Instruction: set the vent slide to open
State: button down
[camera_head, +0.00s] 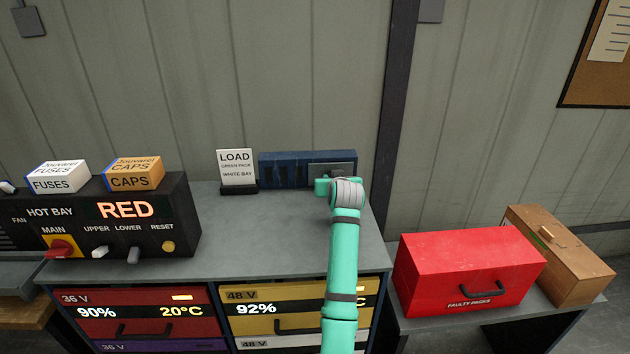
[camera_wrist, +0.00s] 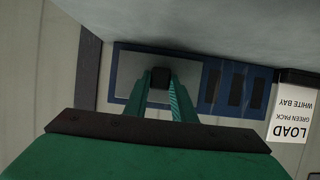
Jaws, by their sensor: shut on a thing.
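The vent is a dark blue panel (camera_head: 272,168) low on the wall at the back of the bench. Its grey slide plate (camera_head: 340,167) covers the right part in the head view, and dark slots show uncovered on the left. In the wrist view, which is turned over, the plate (camera_wrist: 128,72) is on the left and the bare slots of the blue panel (camera_wrist: 224,86) are on the right. My gripper (camera_wrist: 160,84) is shut on the dark knob (camera_wrist: 159,76) of the slide plate. In the head view my arm hides the knob and fingertips.
A LOAD sign (camera_head: 236,168) stands just left of the vent. The hot bay panel (camera_head: 150,215) with a FUSES box (camera_head: 57,177) and CAPS box (camera_head: 134,174) is further left. A red case (camera_head: 465,265) and brown box (camera_head: 560,255) stand right. The middle of the bench is clear.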

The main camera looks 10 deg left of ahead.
jog(key=shift+w+d, duration=0.1)
jog(key=shift+d, duration=0.4)
jog(key=c, duration=1.5)
grip_release()
jog(key=shift+d, duration=0.15)
jog(key=shift+a, duration=0.3)
jog(key=v, duration=1.1)
jog(key=shift+w+f, duration=0.1)
